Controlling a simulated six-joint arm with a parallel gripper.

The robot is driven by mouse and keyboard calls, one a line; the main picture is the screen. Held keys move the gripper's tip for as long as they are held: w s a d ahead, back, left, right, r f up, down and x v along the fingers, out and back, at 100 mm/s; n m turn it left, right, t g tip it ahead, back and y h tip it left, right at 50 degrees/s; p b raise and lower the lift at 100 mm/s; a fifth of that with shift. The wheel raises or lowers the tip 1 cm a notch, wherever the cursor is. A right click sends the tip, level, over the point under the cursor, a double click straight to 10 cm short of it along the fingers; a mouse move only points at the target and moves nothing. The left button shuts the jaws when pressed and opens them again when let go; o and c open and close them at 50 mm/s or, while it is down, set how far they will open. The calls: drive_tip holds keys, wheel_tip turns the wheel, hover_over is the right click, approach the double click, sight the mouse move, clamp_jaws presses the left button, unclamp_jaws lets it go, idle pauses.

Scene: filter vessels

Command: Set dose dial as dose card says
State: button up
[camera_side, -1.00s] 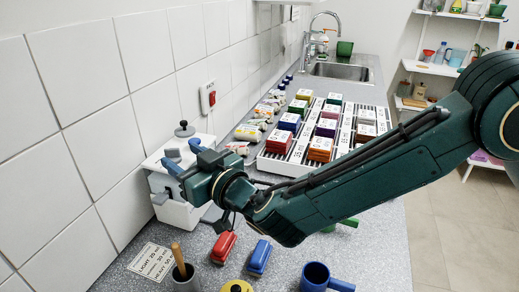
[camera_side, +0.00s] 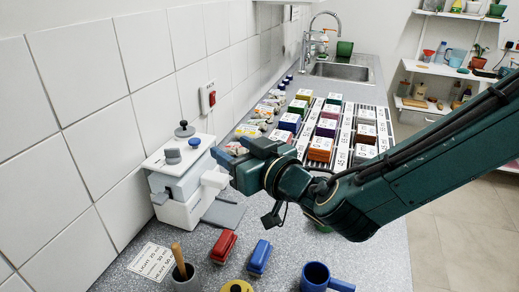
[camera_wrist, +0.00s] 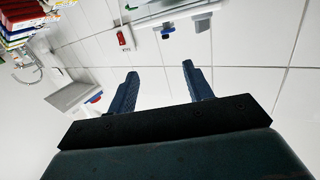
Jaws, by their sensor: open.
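A white and grey machine (camera_side: 180,180) stands against the tiled wall at left in the side view. A grey knob (camera_side: 173,156), a blue knob (camera_side: 194,142) and a dark knob (camera_side: 184,129) show on or just behind its top. I cannot tell which is the dose dial or read a setting. The dose card (camera_side: 152,262) lies on the counter in front, with light and heavy lines partly legible. My gripper (camera_side: 224,154) is just right of the machine, fingers toward it. In the wrist view my gripper (camera_wrist: 160,70) is open and empty.
A white rack (camera_side: 280,165) of labelled boxes stands behind my arm. A red wall switch (camera_side: 208,97) is above.

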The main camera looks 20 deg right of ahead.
drive_tip(key=s+d+r+m+g+h, duration=0.1)
drive_tip(key=d+r+h, duration=0.1)
drive_tip(key=d, duration=0.7)
drive_tip(key=s+d+r+m+g+h, duration=0.1)
drive_tip(key=d+r+m+g+h, duration=0.1)
drive_tip(key=d, duration=0.7)
drive_tip(key=shift+s+d+m+g+h, duration=0.2)
drive_tip(key=shift+s+m+g+h, duration=0.1)
drive_tip(key=shift+d, duration=0.1)
drive_tip(key=s+d+g, duration=0.3)
drive_tip(key=s+d, duration=0.7)
drive_tip(key=s, duration=0.1)
drive_tip(key=s+d+f+g, duration=0.1)
drive_tip(key=s+d+g, duration=0.1)
drive_tip(key=s, duration=0.6)
drive_tip(key=s+d+n+g, duration=0.1)
drive_tip(key=s+g, duration=0.1)
drive_tip(key=s, duration=0.7)
drive_tip(key=shift+s+d+f, duration=0.25)
drive_tip(key=shift+d+f, duration=0.15)
